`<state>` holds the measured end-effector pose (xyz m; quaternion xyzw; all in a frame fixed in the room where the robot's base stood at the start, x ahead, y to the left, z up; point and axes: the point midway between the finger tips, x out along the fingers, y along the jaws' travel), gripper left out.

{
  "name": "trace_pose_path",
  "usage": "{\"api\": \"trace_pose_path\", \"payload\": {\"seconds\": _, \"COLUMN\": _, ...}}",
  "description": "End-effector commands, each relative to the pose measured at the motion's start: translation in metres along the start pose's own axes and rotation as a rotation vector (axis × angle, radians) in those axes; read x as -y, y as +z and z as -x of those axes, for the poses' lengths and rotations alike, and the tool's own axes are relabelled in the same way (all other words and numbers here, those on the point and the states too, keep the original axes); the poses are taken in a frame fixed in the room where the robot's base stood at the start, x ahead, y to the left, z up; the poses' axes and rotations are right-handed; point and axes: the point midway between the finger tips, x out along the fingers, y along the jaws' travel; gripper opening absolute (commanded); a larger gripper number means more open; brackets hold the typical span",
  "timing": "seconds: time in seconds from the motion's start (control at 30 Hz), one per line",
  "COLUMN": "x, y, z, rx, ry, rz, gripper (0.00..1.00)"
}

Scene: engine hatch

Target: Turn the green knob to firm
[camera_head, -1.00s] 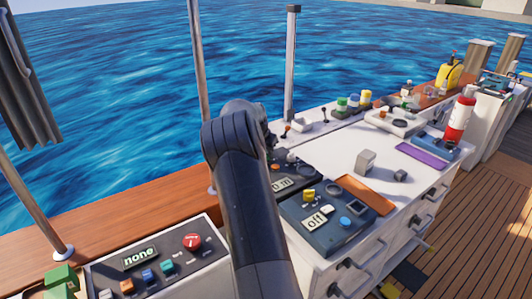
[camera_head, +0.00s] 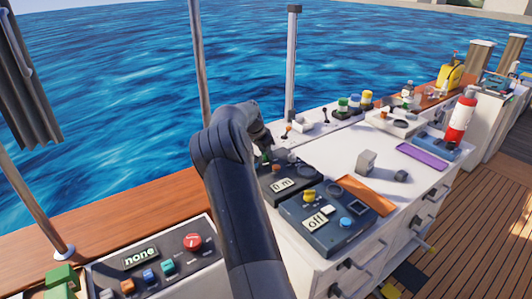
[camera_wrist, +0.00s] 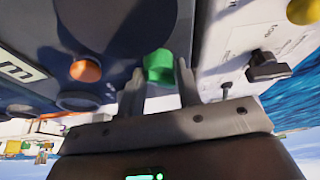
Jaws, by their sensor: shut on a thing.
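The green knob (camera_wrist: 159,66) sits on a dark panel (camera_wrist: 110,22) in the wrist view. My gripper (camera_wrist: 160,82) has one finger on each side of the knob and is shut on it. In the head view my gripper is mostly hidden behind my arm, and a small bit of green (camera_head: 264,157) shows near it. The panel's display (camera_head: 282,185) reads "0 m" in the head view. I cannot make out a "firm" mark or which way the knob points.
An orange knob (camera_wrist: 86,70) sits close to the green one on the same panel. A black knob (camera_wrist: 268,67) is on the light panel to the right. In the head view a box reading "off" (camera_head: 315,222) and an orange tray (camera_head: 364,195) are nearby.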

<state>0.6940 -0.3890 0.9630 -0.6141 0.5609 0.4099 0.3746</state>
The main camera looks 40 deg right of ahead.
Motion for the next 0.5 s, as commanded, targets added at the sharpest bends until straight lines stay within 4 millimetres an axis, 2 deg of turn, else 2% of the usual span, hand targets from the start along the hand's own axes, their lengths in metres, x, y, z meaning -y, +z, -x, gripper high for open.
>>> {"api": "trace_pose_path", "payload": {"seconds": 0.13, "x": 0.0002, "y": 0.0015, "z": -0.0008, "rx": 0.003, "ry": 0.001, "rz": 0.001, "gripper": 0.08}}
{"api": "trace_pose_path", "payload": {"seconds": 0.17, "x": 0.0002, "y": 0.0015, "z": -0.0008, "rx": 0.003, "ry": 0.001, "rz": 0.001, "gripper": 0.33}}
{"api": "trace_pose_path", "payload": {"seconds": 0.4, "x": 0.0001, "y": 0.0008, "z": -0.0005, "rx": 0.002, "ry": 0.0, "rz": 0.001, "gripper": 0.52}}
{"api": "trace_pose_path", "payload": {"seconds": 0.5, "x": 0.0001, "y": 0.0006, "z": -0.0004, "rx": 0.001, "ry": 0.0, "rz": 0.001, "gripper": 0.53}}
